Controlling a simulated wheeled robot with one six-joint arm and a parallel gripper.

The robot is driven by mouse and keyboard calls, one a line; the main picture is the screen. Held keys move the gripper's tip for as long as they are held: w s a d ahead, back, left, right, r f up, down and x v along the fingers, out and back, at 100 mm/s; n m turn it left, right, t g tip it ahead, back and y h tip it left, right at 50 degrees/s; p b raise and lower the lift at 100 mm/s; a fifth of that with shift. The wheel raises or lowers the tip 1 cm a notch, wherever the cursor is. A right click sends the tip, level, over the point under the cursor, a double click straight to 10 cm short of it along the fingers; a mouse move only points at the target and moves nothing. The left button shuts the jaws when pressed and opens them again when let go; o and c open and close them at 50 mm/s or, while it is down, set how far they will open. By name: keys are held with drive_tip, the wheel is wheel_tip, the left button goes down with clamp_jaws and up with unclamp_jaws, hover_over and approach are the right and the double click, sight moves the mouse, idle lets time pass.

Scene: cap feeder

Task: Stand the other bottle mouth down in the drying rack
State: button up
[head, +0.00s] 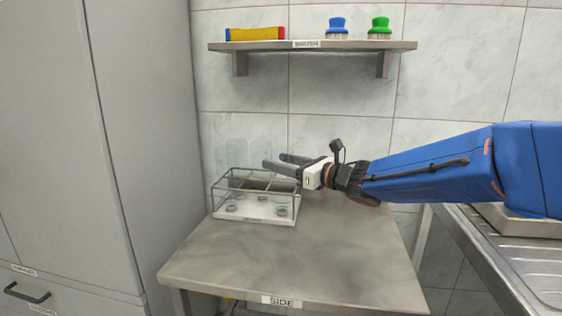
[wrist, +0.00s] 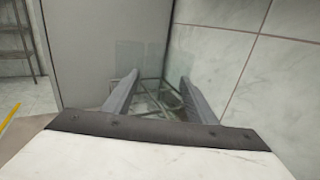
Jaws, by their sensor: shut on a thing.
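The drying rack (head: 297,207) is a wire frame on a white base on the side table, with round rings in its floor. Two faint, see-through bottles show above it in the head view: one at the left (head: 231,153) and the other bottle (head: 262,150) at my gripper's fingertips. My gripper (head: 275,159) reaches in from the right above the rack and is shut on the other bottle. In the wrist view my gripper (wrist: 160,78) has its fingers apart, with pale clear shapes near the tips. The bottles' mouths and lower ends are too faint to make out.
The side table (head: 300,262) is clear in front of the rack. A grey cabinet (head: 135,130) stands close on the left. A wall shelf (head: 330,46) above holds a yellow-red box and two brushes. A steel sink unit (head: 520,255) is at the right.

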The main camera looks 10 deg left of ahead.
drive_tip(key=o, duration=1.4)
